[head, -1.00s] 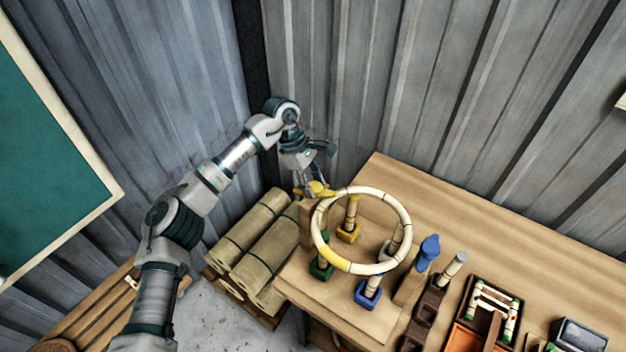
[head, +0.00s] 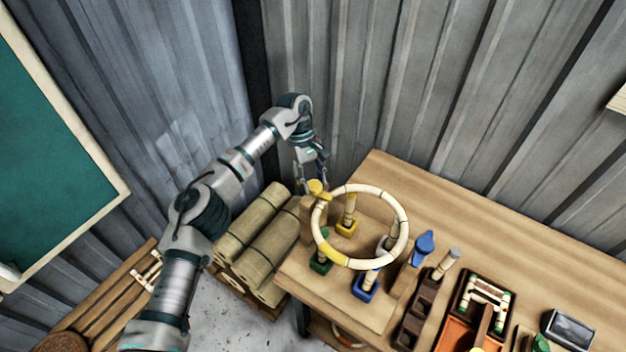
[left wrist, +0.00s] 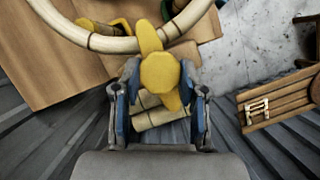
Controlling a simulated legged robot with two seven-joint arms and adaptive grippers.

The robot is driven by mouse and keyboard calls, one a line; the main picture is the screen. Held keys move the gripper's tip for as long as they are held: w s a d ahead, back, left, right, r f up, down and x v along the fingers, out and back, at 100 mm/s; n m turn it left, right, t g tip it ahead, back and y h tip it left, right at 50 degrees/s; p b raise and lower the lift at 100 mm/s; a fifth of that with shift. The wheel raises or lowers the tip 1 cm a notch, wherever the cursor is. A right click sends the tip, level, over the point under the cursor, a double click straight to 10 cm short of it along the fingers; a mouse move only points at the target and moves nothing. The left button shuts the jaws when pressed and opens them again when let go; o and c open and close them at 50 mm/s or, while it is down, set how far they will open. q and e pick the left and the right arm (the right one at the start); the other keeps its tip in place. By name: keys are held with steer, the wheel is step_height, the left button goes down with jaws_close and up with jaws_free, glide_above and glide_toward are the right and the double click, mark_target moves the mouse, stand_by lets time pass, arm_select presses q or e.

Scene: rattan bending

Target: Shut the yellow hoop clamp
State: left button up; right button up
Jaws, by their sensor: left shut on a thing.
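The yellow hoop clamp (head: 317,187) sits on a wooden post at the left corner of the bench, beside the cream hoop (head: 405,222). In the left wrist view the clamp (left wrist: 160,72) has a round knob and a long arm, whose far end reaches over the hoop (left wrist: 110,44). My left gripper (head: 316,184) comes down on the clamp from above. In the left wrist view its fingers (left wrist: 159,80) stand on either side of the knob, shut on it. Whether the arm presses on the hoop cannot be told. My right gripper is not in view.
Rattan rolls (head: 262,245) lie left of the bench. The back of the bench (head: 500,225) is clear.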

mark_target(314, 182)
arm_select(q)
steer(key=shift+w+r, duration=0.1)
steer(key=shift+r, duration=0.05)
steer(key=o, duration=1.1)
steer(key=shift+o, duration=0.2)
steer(key=shift+w+d, duration=0.1)
step_height(314, 182, up, 10)
steer(key=shift+f, duration=0.2)
steer(key=shift+w, duration=0.1)
